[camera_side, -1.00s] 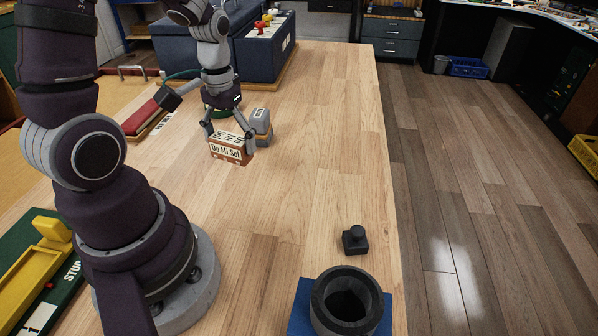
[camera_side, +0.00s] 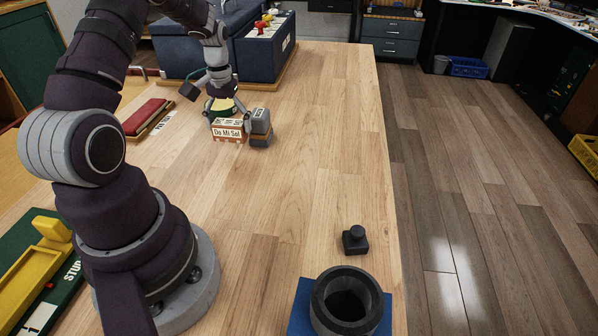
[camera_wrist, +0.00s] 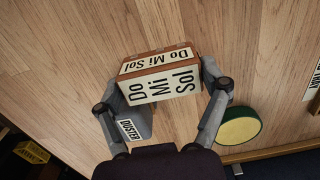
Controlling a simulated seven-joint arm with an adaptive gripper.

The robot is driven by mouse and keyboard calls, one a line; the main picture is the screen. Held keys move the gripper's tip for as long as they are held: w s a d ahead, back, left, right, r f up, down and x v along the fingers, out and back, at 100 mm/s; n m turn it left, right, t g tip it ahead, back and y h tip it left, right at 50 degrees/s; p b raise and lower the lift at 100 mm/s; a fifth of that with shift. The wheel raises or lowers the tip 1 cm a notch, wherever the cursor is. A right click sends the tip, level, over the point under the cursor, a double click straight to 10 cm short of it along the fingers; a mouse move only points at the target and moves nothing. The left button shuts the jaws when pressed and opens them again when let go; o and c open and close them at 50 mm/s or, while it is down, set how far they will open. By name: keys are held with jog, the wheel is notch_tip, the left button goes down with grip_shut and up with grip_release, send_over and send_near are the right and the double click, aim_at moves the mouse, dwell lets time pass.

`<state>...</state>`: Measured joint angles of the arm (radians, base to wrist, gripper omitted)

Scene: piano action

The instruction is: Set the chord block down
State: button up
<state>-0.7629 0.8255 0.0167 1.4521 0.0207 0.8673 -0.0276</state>
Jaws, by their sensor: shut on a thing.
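The chord block (camera_side: 227,133), brown with white "Do Mi Sol" labels, is between the fingers of my gripper (camera_side: 229,127) at the far part of the wooden table. In the wrist view the block (camera_wrist: 160,84) sits between both fingertips of my gripper (camera_wrist: 165,88), its labelled faces showing. My gripper is shut on it. The block is roughly level and low over the table; I cannot tell whether its underside touches the wood.
A grey duster (camera_side: 260,122) stands close right of the block; it also shows in the wrist view (camera_wrist: 134,124). A yellow-green disc (camera_wrist: 238,126) lies nearby. A red pad (camera_side: 144,116) is to the left. The table's middle is clear; a black cylinder (camera_side: 347,300) stands in front.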

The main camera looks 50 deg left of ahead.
aim_at(232, 137)
jog(key=shift+w+a+f, duration=0.1)
jog(key=shift+w+a, duration=0.15)
jog(key=shift+f, duration=1.65)
jog(key=shift+f, duration=0.1)
jog(key=o, duration=1.1)
